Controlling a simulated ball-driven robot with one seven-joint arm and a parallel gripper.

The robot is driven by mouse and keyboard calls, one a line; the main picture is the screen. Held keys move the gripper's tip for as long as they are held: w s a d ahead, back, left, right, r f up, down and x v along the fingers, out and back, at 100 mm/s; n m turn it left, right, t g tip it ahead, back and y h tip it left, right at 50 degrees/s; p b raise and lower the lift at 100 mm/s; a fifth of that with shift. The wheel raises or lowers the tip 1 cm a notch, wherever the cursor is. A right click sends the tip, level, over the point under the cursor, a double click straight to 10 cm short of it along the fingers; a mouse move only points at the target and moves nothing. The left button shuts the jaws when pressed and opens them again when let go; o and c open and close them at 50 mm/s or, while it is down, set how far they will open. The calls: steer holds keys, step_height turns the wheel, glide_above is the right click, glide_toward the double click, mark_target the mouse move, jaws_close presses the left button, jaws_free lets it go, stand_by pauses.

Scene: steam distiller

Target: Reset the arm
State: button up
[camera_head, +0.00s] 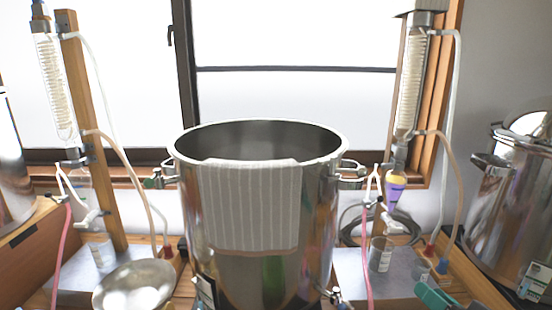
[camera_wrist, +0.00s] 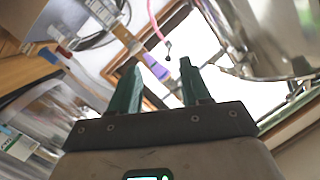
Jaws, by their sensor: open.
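My gripper (camera_wrist: 160,66) shows in the wrist view with its two dark green fingers spread apart and nothing between them. Behind the gap lie a purple part (camera_wrist: 155,66) and a bright window; I see no contact with either. In the head view only a small green piece, which looks like part of my gripper (camera_head: 436,295), shows at the bottom edge right of centre. The rest of my arm is out of that view.
A large open steel pot (camera_head: 315,215) with a striped cloth (camera_head: 250,205) over its rim stands in the centre. Glass condensers (camera_head: 55,85) (camera_head: 411,85) on wooden posts flank it, with hoses. Another steel pot (camera_head: 510,200) stands at right. A metal bowl (camera_head: 133,285) sits front left.

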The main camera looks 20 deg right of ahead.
steer(key=s+a+f+n+g+y, duration=0.1)
steer(key=s+a+f+g, duration=0.25)
steer(key=f, duration=0.25)
steer(key=s+a+f+n+g, duration=0.2)
steer(key=a+f, duration=0.2)
steer(key=f, duration=0.1)
steer(key=s+a+f+n+g+y, duration=0.1)
steer(key=s+a+f+g, duration=0.25)
steer(key=f, duration=0.25)
steer(key=s+a+f+n+g, duration=0.1)
steer(key=s+f+g, duration=0.2)
steer(key=s, duration=0.4)
steer(key=s+a+f+n+g+h, duration=0.1)
steer(key=s+a+f+g, duration=0.1)
steer(key=s, duration=0.5)
steer(key=shift+f+g, duration=0.7)
steer(key=shift+f, duration=0.1)
